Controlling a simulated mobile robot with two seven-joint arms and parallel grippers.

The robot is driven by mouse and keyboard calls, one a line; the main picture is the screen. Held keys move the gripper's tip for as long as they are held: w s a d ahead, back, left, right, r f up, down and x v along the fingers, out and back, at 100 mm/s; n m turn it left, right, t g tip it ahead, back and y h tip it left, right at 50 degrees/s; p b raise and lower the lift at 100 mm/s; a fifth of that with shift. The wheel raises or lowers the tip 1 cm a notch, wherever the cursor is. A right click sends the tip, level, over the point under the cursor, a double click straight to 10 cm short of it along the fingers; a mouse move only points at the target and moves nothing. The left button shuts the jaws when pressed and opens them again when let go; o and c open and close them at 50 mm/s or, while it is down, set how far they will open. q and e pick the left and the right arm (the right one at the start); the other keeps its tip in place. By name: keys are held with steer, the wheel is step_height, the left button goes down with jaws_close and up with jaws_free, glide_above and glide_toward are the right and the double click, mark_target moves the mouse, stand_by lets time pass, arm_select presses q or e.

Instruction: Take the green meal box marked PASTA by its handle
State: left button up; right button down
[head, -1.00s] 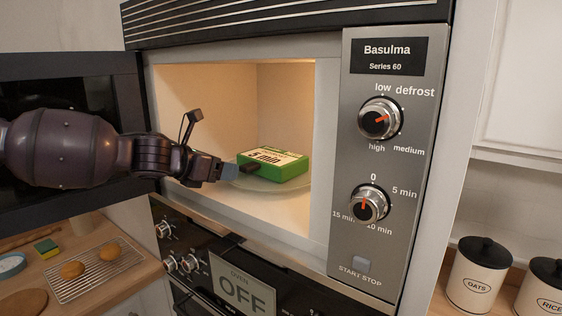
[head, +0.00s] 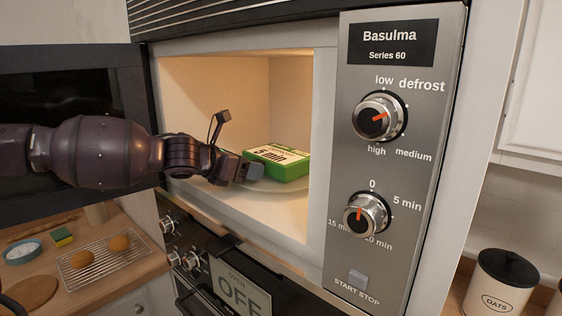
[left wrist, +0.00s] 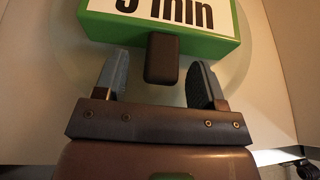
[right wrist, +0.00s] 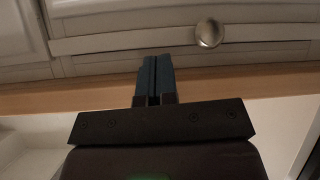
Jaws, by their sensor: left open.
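The green meal box (head: 278,162) lies on the glass plate (head: 262,186) inside the lit microwave. Its white label shows "5 min"; the word PASTA cannot be read. In the left wrist view the box's green front (left wrist: 110,30) has a dark handle (left wrist: 162,58) sticking out towards me. My left gripper (head: 246,172) reaches into the microwave in front of the box. In the left wrist view its open fingers stand on either side of the handle, with a gap on each side. My right gripper (right wrist: 155,80) is shut and empty in the right wrist view.
The microwave door (head: 75,130) is open at the left, behind my left arm. The control panel (head: 385,150) bounds the opening at the right. Below are an oven with an OFF sign (head: 240,290) and a counter with a wire rack (head: 105,258).

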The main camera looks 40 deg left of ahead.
arm_select(q)
steer(key=shift+s, duration=0.15)
steer(key=shift+c, duration=1.4)
jaws_close()
steer(key=shift+r, duration=0.1)
steer(key=shift+r, duration=0.15)
